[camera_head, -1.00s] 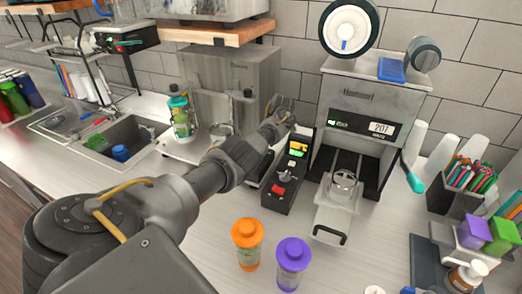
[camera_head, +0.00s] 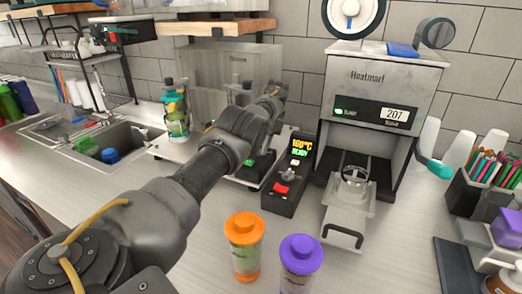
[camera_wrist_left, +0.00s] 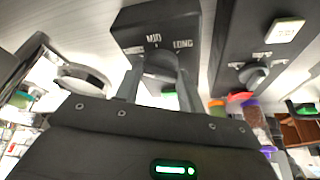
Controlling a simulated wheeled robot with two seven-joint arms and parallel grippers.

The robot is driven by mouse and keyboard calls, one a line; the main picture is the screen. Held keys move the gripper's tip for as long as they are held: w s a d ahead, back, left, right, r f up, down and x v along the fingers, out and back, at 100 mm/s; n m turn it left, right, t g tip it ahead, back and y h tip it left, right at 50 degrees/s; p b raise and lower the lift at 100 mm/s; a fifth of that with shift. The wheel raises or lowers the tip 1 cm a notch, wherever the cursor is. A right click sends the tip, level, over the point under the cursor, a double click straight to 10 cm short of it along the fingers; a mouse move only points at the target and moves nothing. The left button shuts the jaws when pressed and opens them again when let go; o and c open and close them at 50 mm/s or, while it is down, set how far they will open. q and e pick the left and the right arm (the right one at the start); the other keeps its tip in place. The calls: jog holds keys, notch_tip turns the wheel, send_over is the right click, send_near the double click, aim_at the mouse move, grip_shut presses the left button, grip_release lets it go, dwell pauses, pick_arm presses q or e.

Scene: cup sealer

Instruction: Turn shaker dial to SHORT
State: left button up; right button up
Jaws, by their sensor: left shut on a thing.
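The shaker dial (camera_wrist_left: 160,66) is a grey knob on a black box (camera_wrist_left: 138,20) in the left wrist view. White labels MID and LONG are legible above it and to its right; the label at its left is partly blurred. My left gripper (camera_wrist_left: 159,88) is shut on the dial, one finger on each side. I cannot tell clearly which label the dial points to. In the head view my left gripper (camera_head: 270,100) reaches the shaker area, and my arm hides the dial. My right gripper is not in view.
A black control box (camera_head: 287,197) with a lit display, knob and red switch stands just right of my left arm. The sealer (camera_head: 380,82) is further right. An orange-lidded shaker (camera_head: 245,250) and a purple-lidded one (camera_head: 299,262) stand in front. A sink (camera_head: 130,142) lies left.

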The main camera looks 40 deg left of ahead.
pick_arm(q)
jog(key=shift+n+b, duration=0.3)
jog(key=shift+n, duration=0.1)
dwell(0.4)
jog(key=o, duration=1)
jog(key=shift+c, duration=0.2)
